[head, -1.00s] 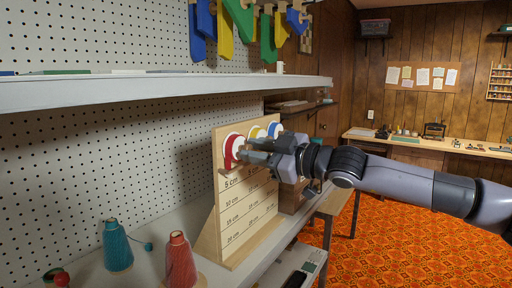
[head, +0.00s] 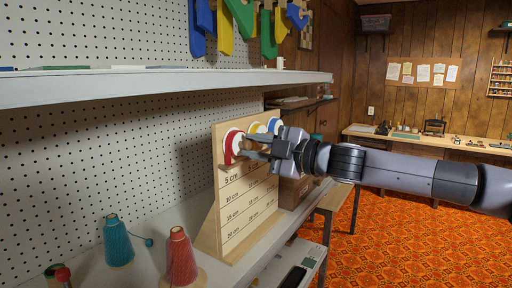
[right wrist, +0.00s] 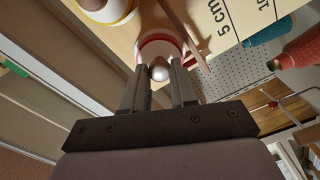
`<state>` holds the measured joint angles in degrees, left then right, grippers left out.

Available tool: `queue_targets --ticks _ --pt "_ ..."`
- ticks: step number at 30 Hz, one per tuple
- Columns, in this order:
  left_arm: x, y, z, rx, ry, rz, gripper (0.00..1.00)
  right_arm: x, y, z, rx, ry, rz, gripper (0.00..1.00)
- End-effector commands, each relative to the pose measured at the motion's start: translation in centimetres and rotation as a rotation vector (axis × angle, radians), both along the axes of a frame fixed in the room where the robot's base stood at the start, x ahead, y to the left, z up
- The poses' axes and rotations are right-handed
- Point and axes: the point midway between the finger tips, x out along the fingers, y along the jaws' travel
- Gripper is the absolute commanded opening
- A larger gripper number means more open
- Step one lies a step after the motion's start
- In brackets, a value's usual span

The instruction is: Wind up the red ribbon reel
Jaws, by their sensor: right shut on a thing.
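The red ribbon reel (head: 230,148) is a red-rimmed disc with a white face at the top near end of an upright wooden board (head: 228,195) marked in centimetres. In the right wrist view the reel (right wrist: 160,38) shows a pale round knob (right wrist: 158,71) on its face. My right gripper (head: 250,147) reaches in from the right and is shut on this knob, with one finger on each side in the right wrist view. Its fingers hide part of the reel in the head view. A yellow reel (head: 256,129) and a blue reel (head: 274,125) sit farther along the board. My left gripper is not in view.
A teal thread cone (head: 117,243) and a red thread cone (head: 180,258) stand on the lower shelf, near the board. An upper white shelf (head: 160,88) runs above. Coloured shapes (head: 240,20) hang higher up. A box (head: 294,190) stands behind the board.

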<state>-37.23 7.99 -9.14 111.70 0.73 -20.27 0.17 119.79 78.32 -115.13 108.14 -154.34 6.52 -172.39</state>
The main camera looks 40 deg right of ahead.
Motion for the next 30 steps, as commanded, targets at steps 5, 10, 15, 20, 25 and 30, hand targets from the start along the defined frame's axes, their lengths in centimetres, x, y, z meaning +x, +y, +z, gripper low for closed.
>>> queue_targets --ticks 5,10,15,20,25,30 --pt "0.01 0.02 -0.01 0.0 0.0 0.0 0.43 0.0 0.03 -0.03 -0.009 -0.003 0.0 0.0" --pt "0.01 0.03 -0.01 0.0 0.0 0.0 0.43 0.0 0.03 -0.03 -0.009 -0.003 0.0 0.0" --pt "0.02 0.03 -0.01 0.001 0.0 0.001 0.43 0.0 0.02 -0.02 -0.008 -0.002 0.0 0.53" --pt "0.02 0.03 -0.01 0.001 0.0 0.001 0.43 0.0 0.02 -0.02 -0.006 -0.003 0.0 0.53" --pt "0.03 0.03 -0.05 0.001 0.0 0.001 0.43 0.03 0.07 -0.04 -0.007 -0.002 0.001 0.53" --pt "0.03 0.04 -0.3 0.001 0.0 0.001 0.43 0.26 0.44 -0.1 -0.007 -0.002 0.003 0.53"
